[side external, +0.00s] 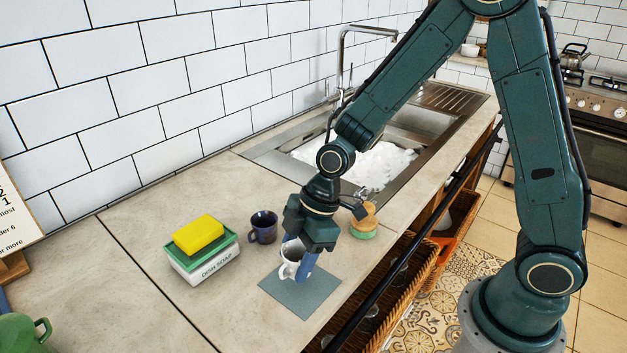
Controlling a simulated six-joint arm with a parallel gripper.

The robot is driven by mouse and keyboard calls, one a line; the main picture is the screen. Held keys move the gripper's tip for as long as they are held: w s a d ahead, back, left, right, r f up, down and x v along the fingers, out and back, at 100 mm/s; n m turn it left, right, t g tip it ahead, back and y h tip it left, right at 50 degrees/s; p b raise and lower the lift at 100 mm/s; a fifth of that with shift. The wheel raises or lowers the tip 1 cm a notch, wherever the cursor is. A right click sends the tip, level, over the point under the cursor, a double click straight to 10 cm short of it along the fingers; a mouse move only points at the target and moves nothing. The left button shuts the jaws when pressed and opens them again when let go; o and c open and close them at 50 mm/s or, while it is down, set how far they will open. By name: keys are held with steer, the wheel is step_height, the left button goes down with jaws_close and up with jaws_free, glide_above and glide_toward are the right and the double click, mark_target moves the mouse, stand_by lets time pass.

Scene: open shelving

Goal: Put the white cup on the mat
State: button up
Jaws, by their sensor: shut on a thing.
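The white cup (290,256) is at the grey-blue mat (306,301), over its back left part. I cannot tell whether its base touches the mat. My gripper (307,264) points down and is shut on the white cup, with a blue finger at its right side. The gripper hides much of the cup's upper right part. The mat lies flat on the counter near its front edge.
A dark blue mug (263,227) stands just behind and left of the mat. A dish soap box (205,265) with a yellow sponge (198,235) sits further left.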

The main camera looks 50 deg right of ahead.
steer(key=shift+f, duration=1.85)
steer(key=o, duration=1)
steer(key=shift+f, duration=0.15)
steer(key=v, duration=1.2)
steer(key=shift+d+r, duration=0.1)
steer(key=shift+r, duration=0.15)
